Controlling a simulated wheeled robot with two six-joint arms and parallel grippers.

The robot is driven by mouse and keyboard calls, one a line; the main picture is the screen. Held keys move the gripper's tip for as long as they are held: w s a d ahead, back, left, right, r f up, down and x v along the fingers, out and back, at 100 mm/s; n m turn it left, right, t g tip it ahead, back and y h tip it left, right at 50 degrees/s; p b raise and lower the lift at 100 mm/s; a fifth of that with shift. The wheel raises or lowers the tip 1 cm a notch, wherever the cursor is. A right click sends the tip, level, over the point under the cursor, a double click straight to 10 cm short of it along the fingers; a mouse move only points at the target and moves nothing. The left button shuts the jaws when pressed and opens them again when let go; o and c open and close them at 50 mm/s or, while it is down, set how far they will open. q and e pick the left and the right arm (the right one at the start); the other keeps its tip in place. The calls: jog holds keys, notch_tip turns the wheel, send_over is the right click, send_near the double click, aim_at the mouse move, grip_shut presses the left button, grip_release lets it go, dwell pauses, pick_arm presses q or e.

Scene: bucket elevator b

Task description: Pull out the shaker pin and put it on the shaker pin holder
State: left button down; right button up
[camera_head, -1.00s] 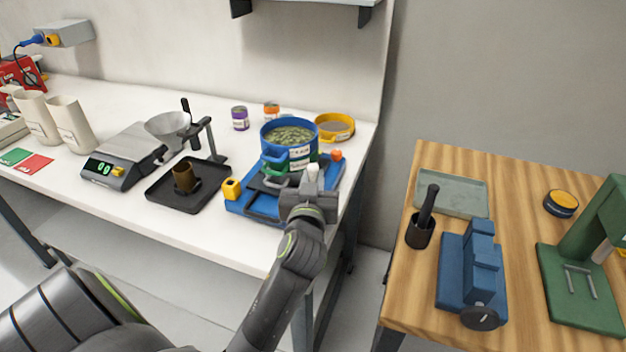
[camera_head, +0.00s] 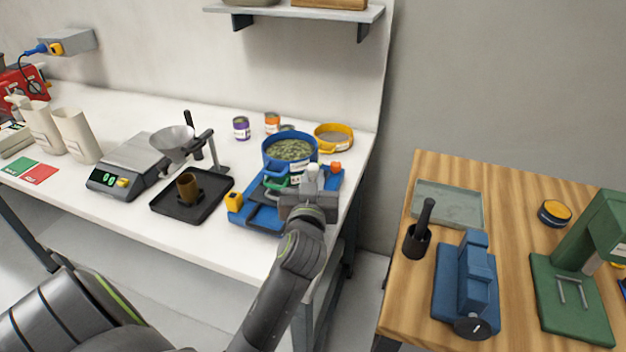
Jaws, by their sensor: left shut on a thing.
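The blue shaker base (camera_head: 258,216) stands near the right end of the white bench. It carries a blue sieve pan (camera_head: 283,163) full of green material, with a green part below the pan. A yellow block (camera_head: 234,201) sits at its left corner and an orange knob (camera_head: 336,167) at its right; I cannot tell if either is the pin holder. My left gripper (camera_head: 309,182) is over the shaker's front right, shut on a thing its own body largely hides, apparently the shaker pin. I cannot tell if the pin is clear of its hole. My right gripper is out of view.
Left of the shaker are a black tray (camera_head: 212,208) with a brown cup, a funnel on a stand (camera_head: 172,140) and a scale (camera_head: 115,182). A yellow sieve (camera_head: 334,137) stands behind. A wooden table (camera_head: 397,303) with tools is at the right, across a gap.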

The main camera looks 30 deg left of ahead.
aim_at(313, 166)
pick_arm(q)
jog(key=shift+r, duration=0.2)
jog(key=shift+r+p, duration=1.95)
jog(key=shift+r, duration=0.1)
